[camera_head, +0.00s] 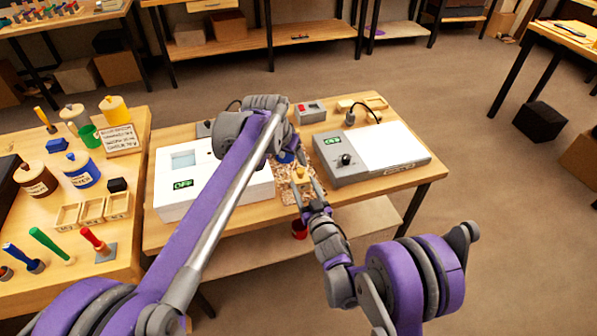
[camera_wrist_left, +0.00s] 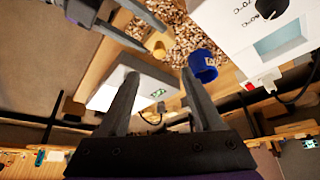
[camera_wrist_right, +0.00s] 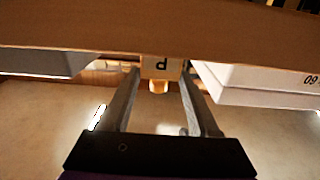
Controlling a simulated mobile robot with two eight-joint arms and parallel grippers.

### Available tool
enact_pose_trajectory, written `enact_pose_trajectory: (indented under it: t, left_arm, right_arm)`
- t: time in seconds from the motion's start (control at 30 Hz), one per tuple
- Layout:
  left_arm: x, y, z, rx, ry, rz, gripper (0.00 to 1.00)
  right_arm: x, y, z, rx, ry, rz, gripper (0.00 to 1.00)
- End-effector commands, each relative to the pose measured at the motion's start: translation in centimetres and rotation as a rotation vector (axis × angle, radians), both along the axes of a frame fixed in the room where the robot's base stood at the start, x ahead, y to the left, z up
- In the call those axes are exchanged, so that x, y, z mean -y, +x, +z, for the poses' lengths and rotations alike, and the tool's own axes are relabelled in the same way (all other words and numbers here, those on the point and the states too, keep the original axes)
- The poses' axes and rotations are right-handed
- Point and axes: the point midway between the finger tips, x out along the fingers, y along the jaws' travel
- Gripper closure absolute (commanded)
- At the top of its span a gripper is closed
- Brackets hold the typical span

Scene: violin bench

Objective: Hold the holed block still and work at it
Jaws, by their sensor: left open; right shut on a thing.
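A small yellow-tan block (camera_wrist_left: 155,44) sits at the wood-chip-patterned patch of the bench, between the fingertips of my right gripper (camera_head: 302,184). It shows in the head view (camera_head: 300,175) and, with a dark letter on its face, in the right wrist view (camera_wrist_right: 160,67). My right gripper is shut on the block. My left gripper (camera_wrist_left: 158,76) is open and empty, apart from the block, with its fingers pointing towards the bench. In the head view my left arm hides most of it. A blue cup (camera_wrist_left: 203,66) stands close to the block.
A white box with a display (camera_head: 178,203) stands left of the block, and a grey-white device with a knob (camera_head: 375,150) stands right. A red cup (camera_head: 299,229) shows below the bench's front edge. The left bench holds jars and trays (camera_head: 92,209).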

Motion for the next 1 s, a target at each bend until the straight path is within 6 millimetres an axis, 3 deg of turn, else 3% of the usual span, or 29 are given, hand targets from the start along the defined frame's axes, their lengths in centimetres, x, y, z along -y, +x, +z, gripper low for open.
enact_pose_trajectory:
  t: [0.13,0.27,0.8,1.0]
  left_arm:
    - [0.2,0.3,1.4,-0.050,0.025,0.000,0.33]
    - [0.3,0.5,1.2,-0.066,0.035,0.000,0.33]
    - [1.9,3.5,-7.2,-0.065,0.034,0.000,0.33]
    - [2.2,4.2,-9.0,-0.065,0.034,0.001,0.33]
  right_arm:
    - [0.0,0.0,0.0,0.000,0.000,0.000,0.96]
    - [0.0,0.0,0.0,0.000,0.000,0.000,0.96]
    - [0.0,0.0,0.0,0.000,0.000,0.000,0.96]
    - [0.0,0.0,0.0,0.000,0.000,0.000,0.96]
